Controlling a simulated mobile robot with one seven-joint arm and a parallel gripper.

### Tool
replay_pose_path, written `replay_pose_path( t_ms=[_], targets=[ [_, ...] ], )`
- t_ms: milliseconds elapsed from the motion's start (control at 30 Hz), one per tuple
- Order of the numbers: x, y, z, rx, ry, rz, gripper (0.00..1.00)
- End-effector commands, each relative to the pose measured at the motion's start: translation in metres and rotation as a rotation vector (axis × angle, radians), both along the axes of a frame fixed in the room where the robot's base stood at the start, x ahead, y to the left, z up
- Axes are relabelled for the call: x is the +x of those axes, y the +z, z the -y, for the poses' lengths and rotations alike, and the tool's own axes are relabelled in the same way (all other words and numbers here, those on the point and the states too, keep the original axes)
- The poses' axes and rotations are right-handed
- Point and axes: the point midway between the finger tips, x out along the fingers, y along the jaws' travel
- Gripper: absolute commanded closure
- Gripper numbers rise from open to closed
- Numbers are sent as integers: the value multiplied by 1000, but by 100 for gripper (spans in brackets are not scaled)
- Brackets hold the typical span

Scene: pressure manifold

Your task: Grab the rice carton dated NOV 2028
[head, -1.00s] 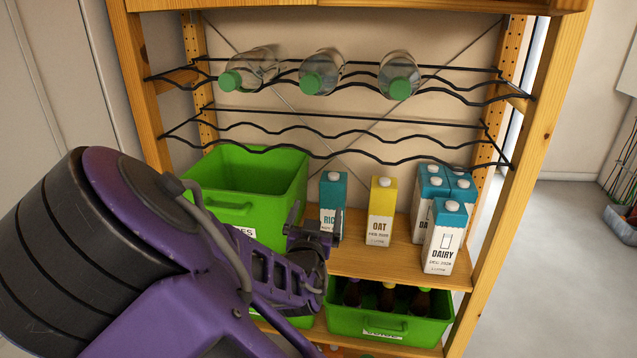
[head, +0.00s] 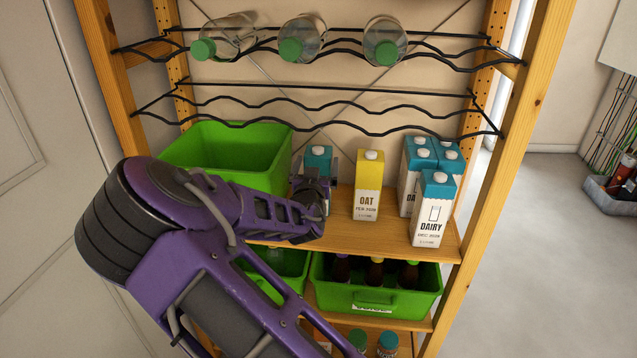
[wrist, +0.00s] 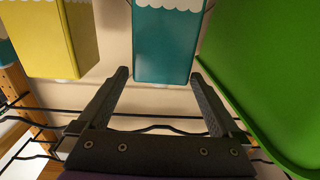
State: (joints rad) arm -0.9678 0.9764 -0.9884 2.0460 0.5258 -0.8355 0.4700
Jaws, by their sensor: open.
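The teal-topped rice carton (head: 318,158) stands upright on the middle shelf, between the green bin and the yellow oat carton. In the head view my gripper (head: 310,192) is in front of it and hides most of it, including its label and date. In the wrist view the teal carton (wrist: 168,42) lies between my two open fingers (wrist: 160,78), one on each side with a gap. I cannot tell how deep it sits between them. No date is readable on it now.
The yellow oat carton (head: 368,185) stands close on the right, and the green bin (head: 235,160) close on the left. Dairy cartons (head: 432,210) stand at the shelf's right end. Wire racks with bottles (head: 301,40) are above; a green crate (head: 375,285) of bottles is below.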

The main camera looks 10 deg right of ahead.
Motion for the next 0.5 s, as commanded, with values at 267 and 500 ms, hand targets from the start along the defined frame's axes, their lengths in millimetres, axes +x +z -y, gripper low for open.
replay_pose_path(
  t_ms=[267,500],
  targets=[
    [36,-4,9,-2,0,0,0],
    [50,-3,13,1,0,0,0]
  ],
)
